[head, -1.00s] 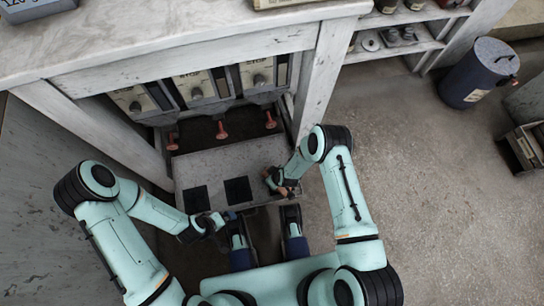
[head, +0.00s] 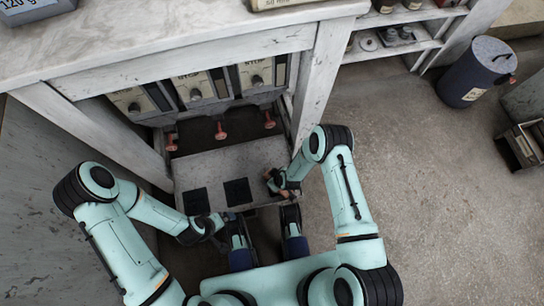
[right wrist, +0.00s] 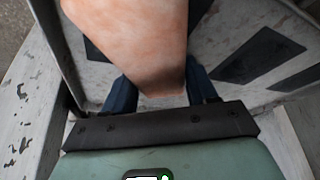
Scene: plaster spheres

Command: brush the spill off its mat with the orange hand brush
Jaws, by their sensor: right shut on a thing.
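Two dark square mats lie on a low grey board in the head view, a left mat (head: 195,201) and a right mat (head: 237,192). I cannot make out the spill on either. My right gripper (head: 271,181) is beside the board's right edge, right of the right mat. In the right wrist view its blue fingers (right wrist: 160,90) are shut on the orange hand brush (right wrist: 130,38), a pale orange block there. The brush's bristles are hidden. My left gripper (head: 221,222) is near the board's front edge, below the mats; its fingers are too small to read.
The low board (head: 217,168) sits under a worn white bench (head: 180,45), between its legs. Red knobs (head: 221,131) stick out behind it. A blue bin (head: 475,73) and a crate (head: 524,147) stand far right. The floor (head: 430,190) on the right is clear.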

